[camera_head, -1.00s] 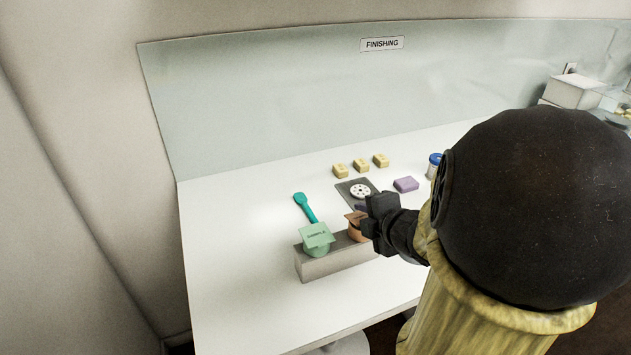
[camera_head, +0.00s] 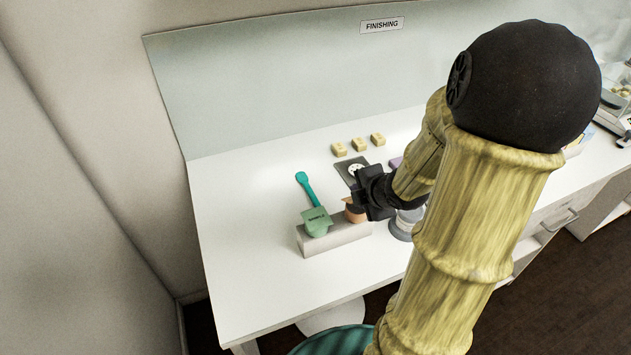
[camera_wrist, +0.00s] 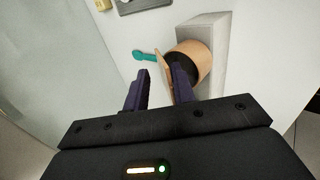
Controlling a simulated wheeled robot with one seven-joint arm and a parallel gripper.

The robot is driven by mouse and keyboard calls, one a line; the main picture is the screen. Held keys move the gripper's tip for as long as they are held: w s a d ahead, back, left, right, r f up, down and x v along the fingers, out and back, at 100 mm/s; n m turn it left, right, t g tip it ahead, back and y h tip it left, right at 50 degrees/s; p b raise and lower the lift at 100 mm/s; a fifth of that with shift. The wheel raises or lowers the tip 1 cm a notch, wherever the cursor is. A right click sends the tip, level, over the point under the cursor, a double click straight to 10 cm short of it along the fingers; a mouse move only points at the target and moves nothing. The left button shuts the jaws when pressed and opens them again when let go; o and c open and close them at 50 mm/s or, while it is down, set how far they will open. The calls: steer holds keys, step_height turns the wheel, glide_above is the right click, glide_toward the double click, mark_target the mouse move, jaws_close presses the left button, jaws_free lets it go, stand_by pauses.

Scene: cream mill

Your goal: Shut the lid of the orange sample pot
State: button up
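The orange sample pot (camera_head: 354,213) sits on a pale block, partly hidden by my gripper (camera_head: 364,190) in the head view. In the wrist view the orange pot (camera_wrist: 207,62) shows its dark inside, so it is open. Its orange lid (camera_wrist: 164,74) stands up nearly edge-on beside the mouth. My gripper (camera_wrist: 161,70) is open there, one finger on each side of the lid's near part. The right finger is close to the lid and overlaps the pot's mouth; whether it touches is unclear.
A green sample pot (camera_head: 317,225) stands left on the same block (camera_head: 337,236). A teal spatula (camera_head: 306,187) lies behind it. A grey plate (camera_head: 346,166) with a white disc and several yellow blocks (camera_head: 359,144) lie farther back. The table's left side is clear.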

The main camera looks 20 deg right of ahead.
steer(key=shift+w+r+g+p, duration=0.25)
steer(key=shift+g+p, duration=0.25)
steer(key=shift+p, duration=0.65)
steer(key=shift+w+r+g+p, duration=0.1)
steer(key=shift+r+g+p, duration=0.3)
steer(key=shift+p, duration=0.75)
steer(key=g+p, duration=0.1)
steer(key=p, duration=0.1)
steer(key=w+g+p, duration=0.1)
steer(key=g+p, duration=0.2)
steer(key=p, duration=0.1)
steer(key=w+g+p, duration=0.1)
steer(key=p, duration=0.1)
steer(key=shift+g, duration=0.4)
steer(key=w+r+g, duration=0.3)
steer(key=w+r, duration=0.1)
steer(key=r, duration=1.3)
steer(key=s+a+f+m+t, duration=0.2)
steer(key=s+a+m, duration=0.5)
steer(key=m, duration=0.2)
steer(key=s+a+f+m+t, duration=0.2)
steer(key=s+a+m, duration=0.5)
steer(key=s+m, duration=0.1)
steer(key=shift+s+f+m+t, duration=0.2)
steer(key=shift+f+m+t, duration=0.2)
steer(key=shift+m, duration=0.3)
steer(key=shift+w, duration=0.1)
